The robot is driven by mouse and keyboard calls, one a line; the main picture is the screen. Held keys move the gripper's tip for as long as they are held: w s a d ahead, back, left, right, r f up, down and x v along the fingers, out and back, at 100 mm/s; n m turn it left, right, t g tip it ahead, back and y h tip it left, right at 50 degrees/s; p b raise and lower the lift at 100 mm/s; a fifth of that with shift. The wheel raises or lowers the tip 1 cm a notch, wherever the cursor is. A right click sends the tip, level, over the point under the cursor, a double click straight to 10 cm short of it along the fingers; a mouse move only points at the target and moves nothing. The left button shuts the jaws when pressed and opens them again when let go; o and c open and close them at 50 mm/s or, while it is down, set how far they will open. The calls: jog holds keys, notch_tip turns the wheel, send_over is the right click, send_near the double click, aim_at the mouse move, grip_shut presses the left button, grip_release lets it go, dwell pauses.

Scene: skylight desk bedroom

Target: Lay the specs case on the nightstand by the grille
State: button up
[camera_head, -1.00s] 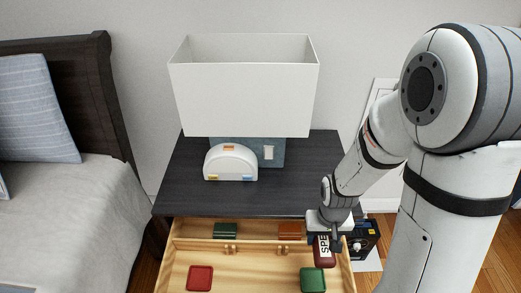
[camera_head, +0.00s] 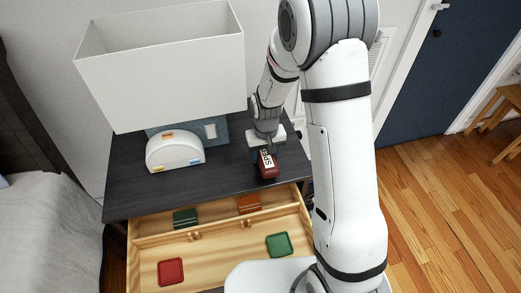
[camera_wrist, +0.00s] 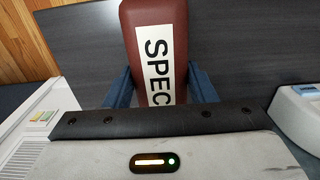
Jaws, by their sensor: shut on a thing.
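The specs case (camera_head: 269,170) is dark red with a white label reading "SPEC" in the wrist view (camera_wrist: 126,14). My gripper (camera_head: 266,150) is shut on it, with a blue finger on each side in the wrist view (camera_wrist: 161,88). The case is over the right front part of the dark nightstand top (camera_head: 140,196). I cannot tell if it touches the top. A white slatted grille (camera_head: 376,52) is at the wall to the right, partly hidden by my arm. A white slatted panel (camera_wrist: 35,155), probably the same grille, shows at lower left in the wrist view.
A white arched device (camera_head: 174,152) and a lamp with a large white shade (camera_head: 165,65) stand on the nightstand's left and back. The drawer (camera_head: 215,255) is open below, holding red, green and orange items. The bed (camera_head: 50,235) is at left. Bare top lies around the case.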

aim_at(262, 152)
jog(key=w, duration=0.3)
jog(key=shift+w+a, duration=0.25)
jog(key=shift+a, duration=0.1)
jog(key=shift+f, duration=1.75)
jog(key=shift+f, duration=0.2)
jog(key=o, duration=1)
jog(key=shift+r, duration=0.15)
